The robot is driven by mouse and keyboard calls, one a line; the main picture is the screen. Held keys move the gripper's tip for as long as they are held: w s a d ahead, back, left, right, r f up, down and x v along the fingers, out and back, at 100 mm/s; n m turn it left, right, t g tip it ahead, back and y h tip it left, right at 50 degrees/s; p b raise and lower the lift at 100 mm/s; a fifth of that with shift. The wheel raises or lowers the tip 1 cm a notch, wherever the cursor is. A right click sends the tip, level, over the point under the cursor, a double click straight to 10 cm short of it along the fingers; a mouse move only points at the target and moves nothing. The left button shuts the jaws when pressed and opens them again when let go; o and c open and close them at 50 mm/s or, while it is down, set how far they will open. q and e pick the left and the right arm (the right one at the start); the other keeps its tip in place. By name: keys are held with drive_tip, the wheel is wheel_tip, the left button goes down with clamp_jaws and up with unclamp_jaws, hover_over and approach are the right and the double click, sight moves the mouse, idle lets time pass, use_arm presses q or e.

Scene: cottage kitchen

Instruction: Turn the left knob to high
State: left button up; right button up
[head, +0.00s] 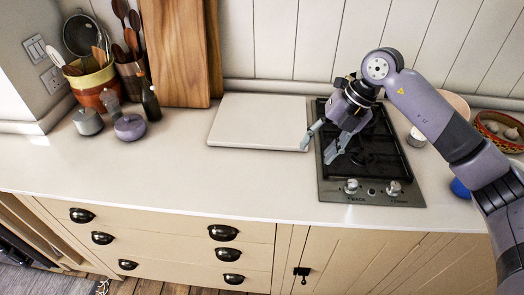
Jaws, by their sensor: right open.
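The hob (378,195) is a dark two-burner cooktop with a steel front strip, set in the counter at the right. The left knob (351,186) is silver and sits on that strip; the right knob (394,188) is beside it. My right gripper (318,147) is open and empty. It is above the left part of the hob, behind the left knob and apart from it in the picture. The arm hides part of the burners. Where the knob's pointer stands is too small to tell. My left gripper is not in view.
A pale board (257,122) lies on the counter left of the hob. Utensil pots (92,85), a purple pot (130,126) and wooden boards (176,50) stand at the back left. A basket (499,130) and a blue item (460,189) are at the right. The front left counter is clear.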

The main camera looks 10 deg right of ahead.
drive_tip(key=s+a+r+n+y, duration=0.1)
drive_tip(key=a+y, duration=0.5)
drive_tip(key=a, duration=0.8)
drive_tip(key=shift+s+r+n+y, duration=0.3)
drive_tip(key=shift+s+r+y, duration=0.1)
drive_tip(key=shift+s+r, duration=0.15)
drive_tip(key=shift+f, duration=0.1)
